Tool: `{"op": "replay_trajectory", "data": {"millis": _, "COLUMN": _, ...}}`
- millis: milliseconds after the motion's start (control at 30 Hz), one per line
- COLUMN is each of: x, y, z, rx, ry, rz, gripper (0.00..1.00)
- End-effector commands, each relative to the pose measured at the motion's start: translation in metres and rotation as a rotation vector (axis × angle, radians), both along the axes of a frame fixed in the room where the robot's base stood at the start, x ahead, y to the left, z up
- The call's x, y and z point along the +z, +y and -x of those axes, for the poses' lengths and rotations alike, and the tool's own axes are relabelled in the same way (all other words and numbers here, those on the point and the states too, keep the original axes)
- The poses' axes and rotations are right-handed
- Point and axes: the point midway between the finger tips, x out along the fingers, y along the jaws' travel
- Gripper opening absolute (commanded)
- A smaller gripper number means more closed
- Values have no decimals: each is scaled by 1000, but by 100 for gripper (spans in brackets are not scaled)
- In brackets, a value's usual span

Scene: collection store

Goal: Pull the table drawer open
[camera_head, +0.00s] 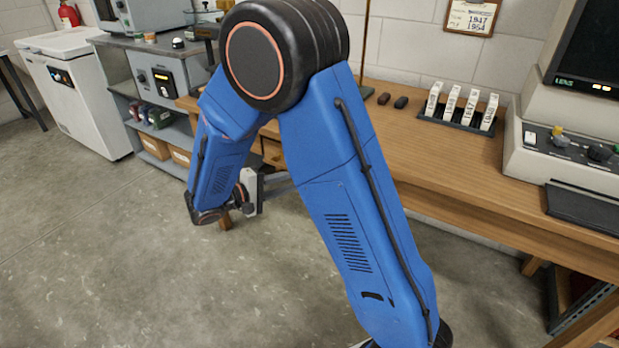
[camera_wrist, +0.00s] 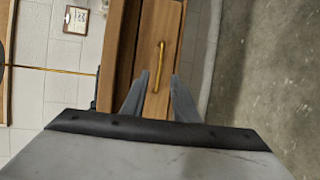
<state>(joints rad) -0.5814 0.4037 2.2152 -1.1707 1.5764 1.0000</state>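The wooden table (camera_head: 440,150) runs along the wall on the right in the head view. Its drawer front (camera_wrist: 150,58) fills the upper middle of the wrist view, turned on its side, with a slim brass handle (camera_wrist: 161,66). The drawer looks closed. My gripper (camera_wrist: 160,76) is open, its two grey fingers on either side of the handle's line in the picture. I see no contact with the handle, and the remaining distance is hard to judge. In the head view my arm hides most of the drawer and the gripper's fingers.
On the table stand a rack of white tags (camera_head: 461,108), two small dark items and a machine with a screen (camera_head: 570,140) at right. A grey shelf unit (camera_head: 160,95) and a white chest freezer (camera_head: 75,90) stand at left. The floor in front is clear.

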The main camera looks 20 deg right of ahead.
Motion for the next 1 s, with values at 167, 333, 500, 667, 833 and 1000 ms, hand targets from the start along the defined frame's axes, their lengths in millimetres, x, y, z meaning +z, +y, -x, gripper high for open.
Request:
{"op": "replay_trajectory", "data": {"millis": 167, "x": -6, "y": -32, "z": -7, "rx": -4, "ry": 0, "rz": -1, "gripper": 27}}
{"op": "replay_trajectory", "data": {"millis": 333, "x": -11, "y": -55, "z": -12, "rx": -3, "ry": 0, "rz": 0, "gripper": 27}}
{"op": "replay_trajectory", "data": {"millis": 500, "x": -14, "y": -70, "z": -16, "rx": -1, "ry": 0, "rz": -1, "gripper": 27}}
{"op": "replay_trajectory", "data": {"millis": 667, "x": -15, "y": -75, "z": -17, "rx": 0, "ry": 0, "rz": -1, "gripper": 27}}
{"op": "replay_trajectory", "data": {"millis": 833, "x": -15, "y": -76, "z": -17, "rx": 0, "ry": 0, "rz": -1, "gripper": 27}}
{"op": "replay_trajectory", "data": {"millis": 1000, "x": -15, "y": -75, "z": -17, "rx": 0, "ry": 0, "rz": -1, "gripper": 8}}
